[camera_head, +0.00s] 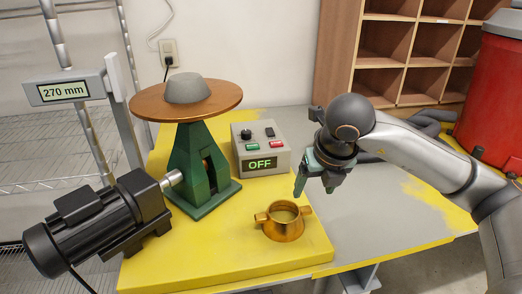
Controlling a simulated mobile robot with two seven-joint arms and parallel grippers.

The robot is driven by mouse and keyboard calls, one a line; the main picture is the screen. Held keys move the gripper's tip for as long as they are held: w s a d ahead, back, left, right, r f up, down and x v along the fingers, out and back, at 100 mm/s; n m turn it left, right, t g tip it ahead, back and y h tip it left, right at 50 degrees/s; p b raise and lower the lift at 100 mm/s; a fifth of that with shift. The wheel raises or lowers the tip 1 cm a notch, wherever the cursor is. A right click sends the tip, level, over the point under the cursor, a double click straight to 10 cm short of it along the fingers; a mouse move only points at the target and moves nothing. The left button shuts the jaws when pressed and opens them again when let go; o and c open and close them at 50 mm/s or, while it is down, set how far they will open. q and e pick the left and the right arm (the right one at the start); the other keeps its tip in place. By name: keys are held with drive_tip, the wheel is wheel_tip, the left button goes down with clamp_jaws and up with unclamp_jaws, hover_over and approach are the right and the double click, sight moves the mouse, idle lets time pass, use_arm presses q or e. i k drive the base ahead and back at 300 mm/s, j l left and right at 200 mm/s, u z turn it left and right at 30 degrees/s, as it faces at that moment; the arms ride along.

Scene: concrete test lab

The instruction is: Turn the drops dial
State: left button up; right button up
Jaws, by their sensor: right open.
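A grey control box (262,158) stands on the yellow tabletop near the middle. On its top face are a round black dial (246,134), a black switch (269,132), a green button (252,147) and a red button (277,143). Any label by the dial is too small to read. The box's front display (260,164) reads OFF. My right gripper (312,186) is open, with its fingers pointing down, to the right of the box and apart from it. My left gripper is not in view.
A green stand with a copper disc (152,103) is left of the box, beside a black motor (100,215). A display (62,92) reads 270 mm. Wooden shelves (352,60) stand behind.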

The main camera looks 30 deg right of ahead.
sight(246, 134)
drive_tip(key=i+l+u, duration=0.15)
drive_tip(key=u, duration=0.15)
drive_tip(key=i+l+u, duration=0.1)
drive_tip(key=l+u, duration=0.5)
drive_tip(key=i+l, duration=0.05)
drive_tip(key=l, duration=0.05)
